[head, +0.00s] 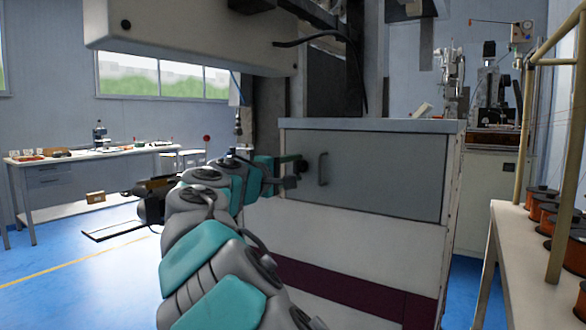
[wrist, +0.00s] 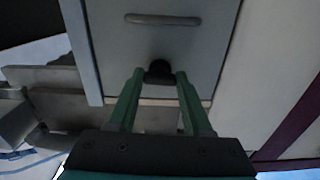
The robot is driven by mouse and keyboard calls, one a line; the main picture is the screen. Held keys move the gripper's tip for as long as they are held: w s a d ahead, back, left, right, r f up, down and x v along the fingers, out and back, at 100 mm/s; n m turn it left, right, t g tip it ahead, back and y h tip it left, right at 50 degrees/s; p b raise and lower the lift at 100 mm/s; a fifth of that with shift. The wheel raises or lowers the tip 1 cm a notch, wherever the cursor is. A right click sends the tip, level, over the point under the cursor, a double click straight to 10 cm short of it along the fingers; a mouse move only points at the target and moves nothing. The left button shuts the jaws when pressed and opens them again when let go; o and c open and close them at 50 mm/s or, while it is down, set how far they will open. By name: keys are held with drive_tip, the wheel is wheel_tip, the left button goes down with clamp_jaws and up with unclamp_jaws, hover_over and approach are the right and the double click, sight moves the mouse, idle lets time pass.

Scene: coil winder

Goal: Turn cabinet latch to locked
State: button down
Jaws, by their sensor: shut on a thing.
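The cabinet door is a grey panel (head: 385,170) with a vertical bar handle (head: 323,169), and the handle also shows in the wrist view (wrist: 163,20). The latch is a small dark knob (wrist: 159,72) near the door's edge, beside the handle; in the head view it is a dark spot (head: 301,166) at the door's left edge. My gripper (wrist: 160,78) has its two green fingers on either side of the knob, shut on it. In the head view my gripper (head: 291,171) reaches the door's left edge. The latch's turned position cannot be told.
A workbench (head: 85,152) with small items stands at the back left. A shelf with copper spools (head: 545,200) stands at the right edge. A large beige machine housing (head: 190,35) hangs above my arm. Blue floor (head: 90,270) is open at the left.

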drive_tip(key=shift+n, duration=0.4)
drive_tip(key=shift+c, duration=1.6)
unclamp_jaws()
drive_tip(key=b+v, duration=0.1)
drive_tip(key=v, duration=0.6)
drive_tip(key=shift+s+a, duration=0.25)
drive_tip(key=shift+s, duration=0.05)
drive_tip(key=shift+f, duration=0.1)
